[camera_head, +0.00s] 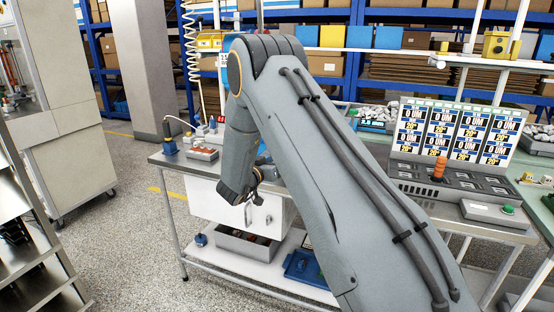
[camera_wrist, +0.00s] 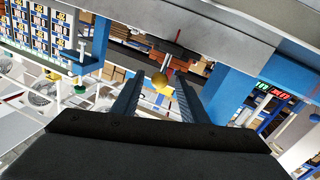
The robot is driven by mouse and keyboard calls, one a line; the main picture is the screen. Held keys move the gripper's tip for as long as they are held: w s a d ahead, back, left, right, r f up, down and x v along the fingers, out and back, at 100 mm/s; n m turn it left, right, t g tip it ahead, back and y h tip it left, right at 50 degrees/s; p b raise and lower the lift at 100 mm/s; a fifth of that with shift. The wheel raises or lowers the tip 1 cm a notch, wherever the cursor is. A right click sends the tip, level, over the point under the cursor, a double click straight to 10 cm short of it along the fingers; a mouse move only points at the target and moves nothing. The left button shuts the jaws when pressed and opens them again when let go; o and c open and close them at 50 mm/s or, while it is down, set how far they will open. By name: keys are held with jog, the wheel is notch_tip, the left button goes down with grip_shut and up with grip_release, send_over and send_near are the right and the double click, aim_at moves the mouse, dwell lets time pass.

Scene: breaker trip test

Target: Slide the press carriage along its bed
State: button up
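My gripper (camera_head: 250,190) hangs at the front of the steel bench (camera_head: 168,161), near a white cabinet front (camera_head: 270,215). In the wrist view its two dark fingers (camera_wrist: 159,84) are spread apart. A yellow knob-like part (camera_wrist: 162,83) shows between the fingertips, with a thin red and dark rod above it. I cannot tell whether the knob is within the fingers or beyond them; no finger touches it visibly. A grey metal slab (camera_wrist: 200,30) crosses the top of the wrist view. I cannot clearly make out the press carriage or its bed; my arm covers the middle of the bench.
A display board (camera_head: 455,130) and an orange-handled panel (camera_head: 438,170) stand on the right of the bench. A green-button box (camera_head: 487,213) sits at the front right. A grey bin (camera_head: 247,246) and a blue tray (camera_head: 303,265) are on the lower shelf.

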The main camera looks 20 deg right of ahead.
jog(key=shift+a, duration=0.1)
jog(key=b+v, duration=0.1)
jog(key=v, duration=0.6)
jog(key=shift+s+a+b, duration=0.25)
jog(key=shift+b, duration=0.1)
